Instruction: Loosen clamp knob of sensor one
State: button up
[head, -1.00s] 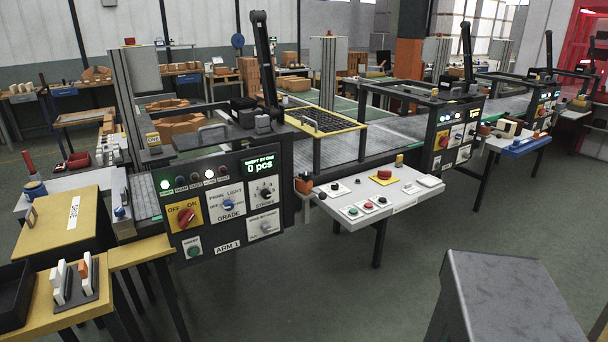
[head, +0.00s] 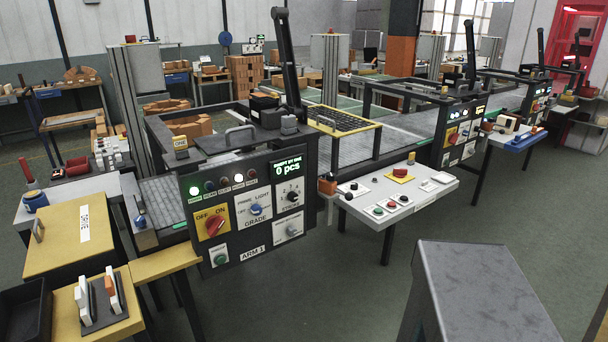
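A machine panel marked ARM 1 (head: 245,205) faces me left of centre, with a green "0 pcs" display and several knobs. Just left of the panel, a small upright bracket with a blue knob-like part (head: 140,221) stands at the end of the conveyor (head: 165,200). It is too small to tell whether this is the clamp knob of sensor one. My gripper is not in view.
A yellow lidded box (head: 70,245) and a yellow bench with upright pieces in a dark holder (head: 103,319) stand at the left front. A white button table (head: 425,203) juts out right of the panel. The green floor (head: 330,295) before the panel is clear.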

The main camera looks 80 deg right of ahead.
aim_at(331, 177)
jog(key=z, duration=0.05)
jog(key=i, duration=0.25)
jog(key=u, duration=1.2)
jog(key=k, duration=0.1)
jog(key=z, duration=2.7)
jog(key=k, duration=0.6)
jog(key=u, duration=0.15)
jog(key=i, duration=0.4)
jog(key=z, duration=0.05)
